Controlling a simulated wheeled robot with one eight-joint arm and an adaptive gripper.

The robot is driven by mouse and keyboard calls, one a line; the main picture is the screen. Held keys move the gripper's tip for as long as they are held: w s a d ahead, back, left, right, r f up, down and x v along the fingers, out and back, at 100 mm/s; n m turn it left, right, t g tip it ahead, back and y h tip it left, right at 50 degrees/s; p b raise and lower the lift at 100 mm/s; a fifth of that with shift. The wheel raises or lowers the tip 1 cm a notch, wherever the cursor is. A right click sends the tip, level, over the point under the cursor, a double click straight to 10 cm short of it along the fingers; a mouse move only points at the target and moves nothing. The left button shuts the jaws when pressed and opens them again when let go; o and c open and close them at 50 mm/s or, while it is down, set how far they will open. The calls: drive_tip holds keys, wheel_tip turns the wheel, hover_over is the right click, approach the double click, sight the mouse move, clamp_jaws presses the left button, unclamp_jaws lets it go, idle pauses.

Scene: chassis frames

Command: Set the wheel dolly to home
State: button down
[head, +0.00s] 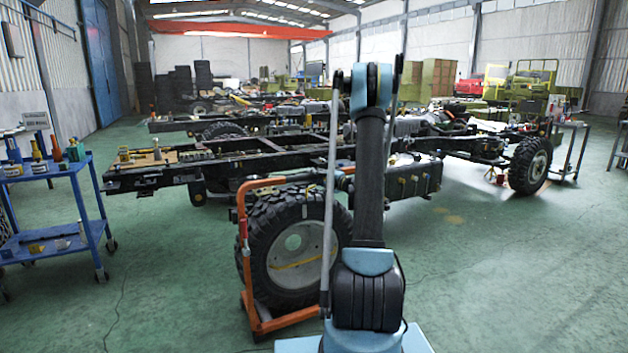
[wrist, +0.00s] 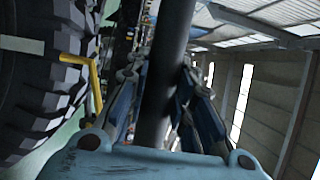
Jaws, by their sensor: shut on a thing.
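The wheel dolly (head: 246,258) is an orange tube frame on the green floor, left of my arm in the head view. It carries a large upright wheel (head: 300,262) with a black knobbly tyre. The tyre also fills the left of the wrist view (wrist: 42,75), with a yellow-orange bar of the dolly (wrist: 94,82) beside it. My gripper (wrist: 162,80) has its two blue-grey fingers shut around a dark round bar (wrist: 170,40), which appears to be the dolly's handle. In the head view my arm hides the gripper and the handle's right end.
A long truck chassis (head: 270,160) stands close behind the dolly, with its wheel (head: 531,165) at the right. A blue tool trolley (head: 50,212) stands at the left. Green floor is open between trolley and dolly and at the right front.

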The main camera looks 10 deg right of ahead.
drive_tip(key=w+a, duration=0.4)
drive_tip(key=w, duration=1)
drive_tip(key=w+a, duration=0.5)
drive_tip(key=w, duration=0.9)
drive_tip(key=shift+w, duration=0.15)
drive_tip(key=shift+a, duration=0.1)
drive_tip(key=c, duration=1.4)
unclamp_jaws()
drive_tip(key=shift+w+f, duration=0.15)
drive_tip(key=shift+f, duration=0.05)
drive_tip(key=shift+c, duration=0.2)
drive_tip(key=shift+o, duration=0.4)
drive_tip(key=shift+r, duration=0.1)
drive_tip(key=v, duration=1.2)
drive_tip(key=shift+a, duration=0.1)
